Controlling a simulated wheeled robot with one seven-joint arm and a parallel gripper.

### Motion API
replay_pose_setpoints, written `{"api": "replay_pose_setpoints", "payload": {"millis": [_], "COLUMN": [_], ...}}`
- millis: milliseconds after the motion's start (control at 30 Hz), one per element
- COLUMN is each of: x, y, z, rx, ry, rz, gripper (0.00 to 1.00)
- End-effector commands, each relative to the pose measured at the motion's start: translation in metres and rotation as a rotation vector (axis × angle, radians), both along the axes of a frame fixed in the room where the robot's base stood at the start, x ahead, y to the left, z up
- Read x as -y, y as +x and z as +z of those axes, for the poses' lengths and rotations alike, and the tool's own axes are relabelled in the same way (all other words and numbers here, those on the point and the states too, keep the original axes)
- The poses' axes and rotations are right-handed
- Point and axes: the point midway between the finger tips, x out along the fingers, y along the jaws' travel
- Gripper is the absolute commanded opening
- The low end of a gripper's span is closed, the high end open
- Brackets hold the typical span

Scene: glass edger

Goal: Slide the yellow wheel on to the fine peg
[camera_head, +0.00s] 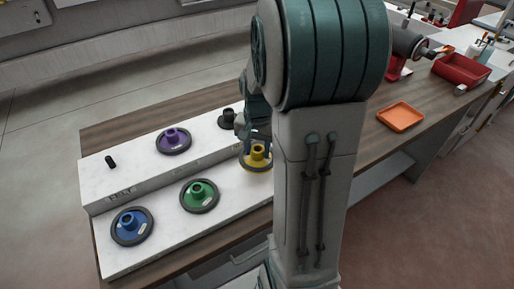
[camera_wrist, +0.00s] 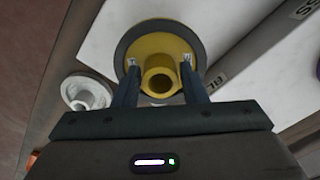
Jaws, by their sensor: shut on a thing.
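The yellow wheel (camera_head: 257,160), a yellow disc with a grey rim and raised hub, is at the right end of the white stand's lower step, partly behind my arm. In the wrist view the yellow wheel (camera_wrist: 150,45) faces me, with my gripper (camera_wrist: 160,80) shut on its hub, one finger on each side. I cannot tell whether it touches the step. In the head view my gripper (camera_head: 258,143) is mostly hidden. A bare black peg (camera_head: 111,161) stands at the upper step's left end, above the lettering BELT. I cannot read which peg is the fine one.
A purple wheel (camera_head: 174,141) and a dark hubbed piece (camera_head: 228,118) are on the upper step. Blue (camera_head: 132,239) and green (camera_head: 199,209) wheels lie on the lower step. A pale grey round piece (camera_wrist: 86,92) is beside the stand. An orange tray (camera_head: 400,117) is right.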

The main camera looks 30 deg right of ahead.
Motion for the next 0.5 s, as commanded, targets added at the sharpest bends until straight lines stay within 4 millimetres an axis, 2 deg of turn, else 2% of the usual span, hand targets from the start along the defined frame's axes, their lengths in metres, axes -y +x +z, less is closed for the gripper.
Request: {"api": "replay_pose_setpoints", "payload": {"millis": [500], "x": [0.000], "y": [0.000], "z": [-0.011], "rx": [0.001], "ry": [-0.001], "rz": [0.000], "gripper": [0.02]}}
